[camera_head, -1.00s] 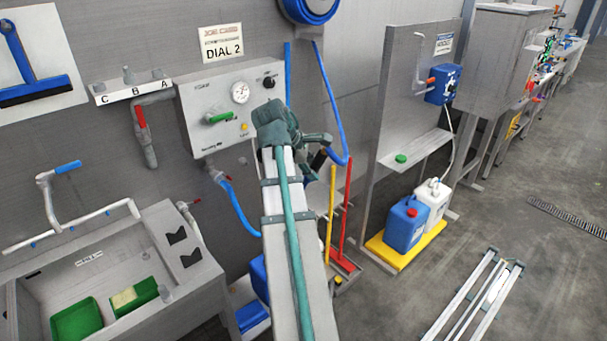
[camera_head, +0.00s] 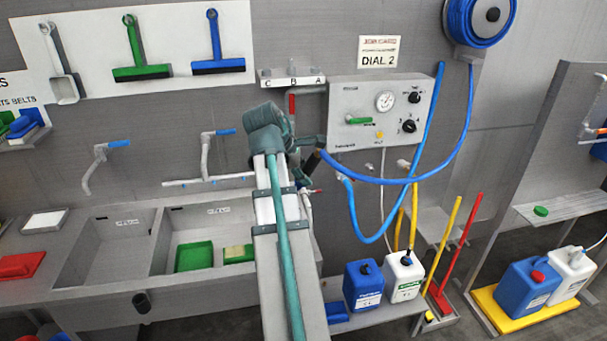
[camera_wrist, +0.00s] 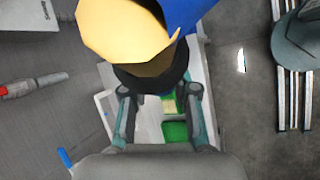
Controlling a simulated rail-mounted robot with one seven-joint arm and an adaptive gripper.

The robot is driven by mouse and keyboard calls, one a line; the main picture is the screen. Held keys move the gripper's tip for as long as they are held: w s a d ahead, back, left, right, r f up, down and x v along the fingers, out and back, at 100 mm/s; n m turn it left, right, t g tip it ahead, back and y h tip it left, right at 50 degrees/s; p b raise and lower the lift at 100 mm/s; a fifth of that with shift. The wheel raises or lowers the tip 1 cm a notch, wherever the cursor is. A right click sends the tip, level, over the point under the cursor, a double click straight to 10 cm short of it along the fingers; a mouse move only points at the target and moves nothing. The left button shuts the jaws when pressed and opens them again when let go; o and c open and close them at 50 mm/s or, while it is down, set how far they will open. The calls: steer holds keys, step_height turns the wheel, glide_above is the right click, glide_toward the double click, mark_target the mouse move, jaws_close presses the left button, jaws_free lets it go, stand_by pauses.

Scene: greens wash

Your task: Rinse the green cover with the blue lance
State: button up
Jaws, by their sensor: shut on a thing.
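My gripper (camera_head: 308,152) is shut on the blue lance, in front of the wall beside the sink. In the wrist view my gripper (camera_wrist: 160,90) grips a black section, with the lance's blue part (camera_wrist: 190,14) and a large yellow part close to the camera. A blue hose (camera_head: 400,182) runs from the lance to the right. A green tray-like piece (camera_head: 194,256) lies in the right sink basin. Beside it is another green piece (camera_head: 238,258) with a pale yellow top, partly hidden by my arm. I cannot tell which is the cover. Both green pieces show below the lance in the wrist view.
The left basin (camera_head: 105,245) looks empty. A control panel (camera_head: 380,112) with a green lever and the DIAL 2 sign are right of my gripper. A hose reel (camera_head: 478,18) hangs above. Blue and white canisters (camera_head: 364,285) stand on a low shelf. Blue-handled taps (camera_head: 215,150) jut above the basins.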

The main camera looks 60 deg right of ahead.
mark_target(296, 185)
steer(key=shift+w+a+f, duration=0.1)
steer(key=shift+w+a, duration=0.05)
steer(key=shift+w, duration=0.05)
steer(key=shift+w+f, duration=0.2)
steer(key=shift+f, duration=0.4)
steer(key=shift+w+d+f, duration=0.15)
steer(key=shift+w+f, duration=0.2)
steer(key=shift+f, duration=0.3)
steer(key=shift+w+d+f, duration=0.1)
steer(key=shift+w+f, duration=0.3)
steer(key=shift+f, duration=0.25)
steer(key=shift+w+d+f, duration=0.15)
steer(key=shift+w+f, duration=0.2)
steer(key=shift+f, duration=0.3)
jaws_close()
steer(key=w+a, duration=0.8)
steer(key=a, duration=0.1)
steer(key=shift+w, duration=0.4)
stand_by(0.5)
stand_by(0.6)
